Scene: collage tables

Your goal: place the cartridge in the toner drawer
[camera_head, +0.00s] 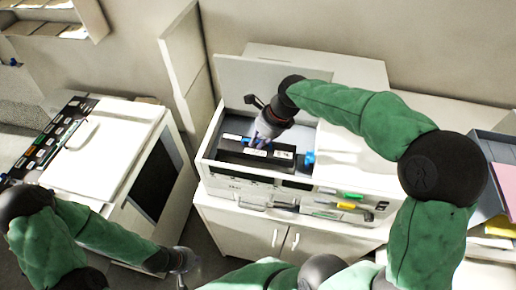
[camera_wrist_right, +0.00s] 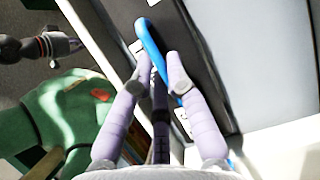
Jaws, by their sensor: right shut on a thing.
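The cartridge (camera_head: 232,155) is a long dark bar with white labels, lying low inside the open toner drawer (camera_head: 222,172) of the white machine. It also shows in the right wrist view (camera_wrist_right: 196,45) with a blue handle (camera_wrist_right: 150,42). My right gripper (camera_head: 264,138) reaches down into the drawer from the right, its lilac fingers (camera_wrist_right: 163,72) shut around the blue handle. Whether the cartridge rests fully on the drawer floor is hidden. My left gripper (camera_head: 184,268) hangs low in front of the machine, away from the drawer; its fingers are too small to judge.
A raised grey lid (camera_head: 240,80) stands behind the drawer. A white cabinet (camera_head: 290,240) is under the machine. A second white machine (camera_head: 105,150) stands at the left. A grey tray with pink and yellow sheets (camera_head: 495,160) is at the right.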

